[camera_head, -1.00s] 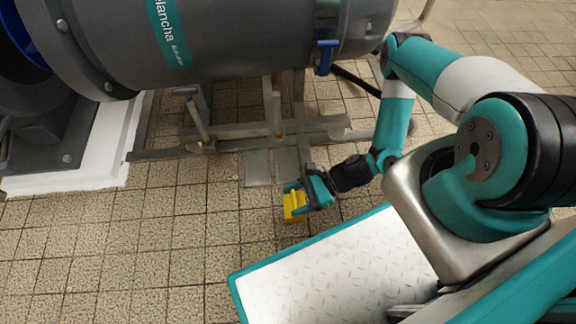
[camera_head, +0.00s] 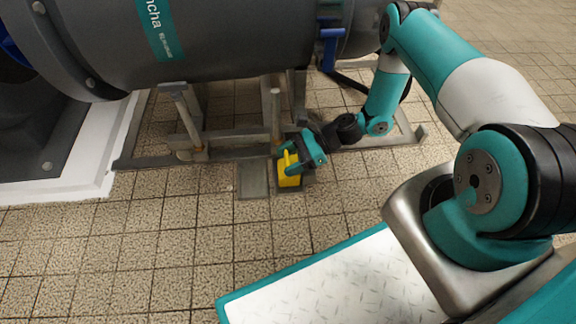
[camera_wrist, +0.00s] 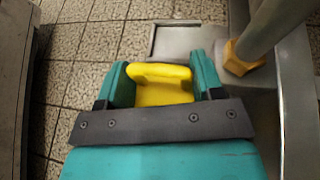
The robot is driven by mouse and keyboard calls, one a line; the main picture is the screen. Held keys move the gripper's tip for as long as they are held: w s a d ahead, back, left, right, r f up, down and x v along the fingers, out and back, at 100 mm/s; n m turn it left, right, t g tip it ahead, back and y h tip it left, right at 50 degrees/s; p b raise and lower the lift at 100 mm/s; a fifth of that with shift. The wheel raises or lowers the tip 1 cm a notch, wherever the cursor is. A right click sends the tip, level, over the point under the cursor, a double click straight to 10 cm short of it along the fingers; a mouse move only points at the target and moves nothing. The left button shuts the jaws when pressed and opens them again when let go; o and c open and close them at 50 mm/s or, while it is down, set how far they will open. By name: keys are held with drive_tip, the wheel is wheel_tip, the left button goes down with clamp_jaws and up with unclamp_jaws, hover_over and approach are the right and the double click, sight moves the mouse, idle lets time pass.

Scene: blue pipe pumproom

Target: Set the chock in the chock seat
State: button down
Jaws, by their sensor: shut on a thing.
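The yellow chock (camera_head: 288,179) is held between the fingers of my gripper (camera_head: 291,161), low near the floor beside the pipe frame. In the wrist view the chock (camera_wrist: 162,86) shows its rounded handle between the two teal fingers of my gripper (camera_wrist: 160,84). Two square grey plates lie on the floor there. The left plate (camera_head: 252,181) is bare; the right one is mostly hidden by the chock and gripper. The wrist view shows a framed grey plate (camera_wrist: 187,40) just past the chock. I cannot tell which plate is the chock seat, or whether the chock touches the right plate.
The grey frame rail (camera_head: 225,154) and its upright post (camera_head: 276,118) stand close behind the chock. The post's orange foot (camera_wrist: 240,62) is right of my gripper in the wrist view. The large pipe (camera_head: 230,45) hangs above. Tiled floor (camera_head: 170,235) is clear in front.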

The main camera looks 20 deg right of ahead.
drive_tip(key=shift+f, duration=0.45)
drive_tip(key=shift+f+b, duration=0.45)
drive_tip(key=shift+f, duration=0.25)
drive_tip(key=shift+c, duration=1.3)
unclamp_jaws()
drive_tip(key=shift+f, duration=0.15)
drive_tip(key=shift+r, duration=0.35)
drive_tip(key=r+p+v, duration=0.1)
drive_tip(key=p+v, duration=0.6)
drive_tip(key=v, duration=0.5)
